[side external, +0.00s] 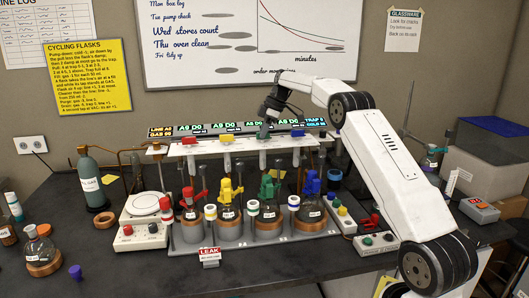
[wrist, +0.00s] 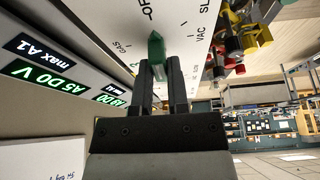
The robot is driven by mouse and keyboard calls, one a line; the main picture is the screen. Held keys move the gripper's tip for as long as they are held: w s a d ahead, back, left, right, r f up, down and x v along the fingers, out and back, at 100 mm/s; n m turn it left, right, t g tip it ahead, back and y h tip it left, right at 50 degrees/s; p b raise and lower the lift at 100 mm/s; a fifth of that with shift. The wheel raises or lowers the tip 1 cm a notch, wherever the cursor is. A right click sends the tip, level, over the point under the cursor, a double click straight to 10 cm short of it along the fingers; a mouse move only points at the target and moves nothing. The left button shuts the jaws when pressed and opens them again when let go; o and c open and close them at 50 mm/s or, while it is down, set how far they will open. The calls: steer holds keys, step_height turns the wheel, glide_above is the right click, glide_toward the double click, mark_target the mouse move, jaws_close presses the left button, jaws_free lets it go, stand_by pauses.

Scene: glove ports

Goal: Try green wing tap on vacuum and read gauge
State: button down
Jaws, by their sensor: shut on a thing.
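The green wing tap (wrist: 156,48) stands on a white panel with the printed labels GAS, OFF and VAC around it. My gripper (wrist: 160,65) is shut on it, one black finger on each side. Which label the tap points to is hard to tell. In the side external view my gripper (side external: 264,131) is at the manifold's top panel and hides most of the tap.
Red (side external: 188,141), yellow (side external: 226,137) and blue (side external: 298,133) taps share the white panel (side external: 172,150). Clamped flasks with coloured tops stand below, including a green-topped flask (side external: 267,209). A LEAK sign (side external: 210,253) is in front.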

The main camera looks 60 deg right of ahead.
steer(key=shift+n, duration=0.4)
steer(key=c, duration=0.6)
jaws_free()
steer(key=shift+v, duration=3.9)
steer(key=shift+w, duration=0.1)
